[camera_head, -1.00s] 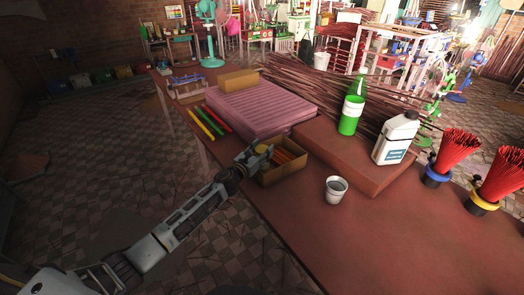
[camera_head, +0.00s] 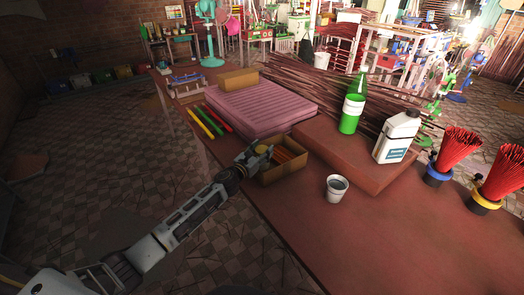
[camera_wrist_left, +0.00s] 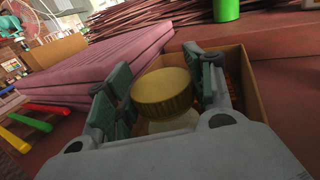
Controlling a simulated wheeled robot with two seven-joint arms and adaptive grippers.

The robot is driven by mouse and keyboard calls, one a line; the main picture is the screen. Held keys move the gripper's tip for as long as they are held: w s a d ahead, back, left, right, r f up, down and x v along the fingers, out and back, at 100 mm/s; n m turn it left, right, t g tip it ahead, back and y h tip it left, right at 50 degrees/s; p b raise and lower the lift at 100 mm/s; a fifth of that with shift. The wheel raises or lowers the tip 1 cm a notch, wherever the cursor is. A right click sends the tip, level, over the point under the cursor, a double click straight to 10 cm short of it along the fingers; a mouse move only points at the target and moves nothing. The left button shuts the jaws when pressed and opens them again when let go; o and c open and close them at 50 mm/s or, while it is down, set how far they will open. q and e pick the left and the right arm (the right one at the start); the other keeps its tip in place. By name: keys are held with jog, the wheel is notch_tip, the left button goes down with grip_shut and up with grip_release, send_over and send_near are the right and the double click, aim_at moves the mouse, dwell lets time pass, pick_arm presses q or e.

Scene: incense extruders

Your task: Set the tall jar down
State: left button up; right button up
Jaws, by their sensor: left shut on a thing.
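The tall jar shows its ribbed gold lid (camera_wrist_left: 163,95) and a little of its pale body (camera_wrist_left: 172,124) in the left wrist view. My left gripper (camera_wrist_left: 165,88) is shut on it, with green-padded fingers on both sides. In the head view, my left gripper (camera_head: 253,157) is at the left table edge, beside the cardboard box (camera_head: 289,172), and a bit of the gold lid (camera_head: 264,149) shows. The jar's base is hidden, so I cannot tell whether it touches the table. My right gripper is not in view.
The open box holds orange-brown sticks. A pink stack (camera_head: 262,106) and coloured sticks (camera_head: 208,120) lie behind. A metal cup (camera_head: 336,190) stands to the right, near a raised board (camera_head: 350,165) bearing a white jug (camera_head: 396,138) and green bottle (camera_head: 351,115). The front table is clear.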

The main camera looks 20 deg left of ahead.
pick_arm(q)
jog(key=o, duration=1.5)
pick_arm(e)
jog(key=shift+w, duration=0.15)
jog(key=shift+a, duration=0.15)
pick_arm(q)
jog(key=shift+r, duration=0.15)
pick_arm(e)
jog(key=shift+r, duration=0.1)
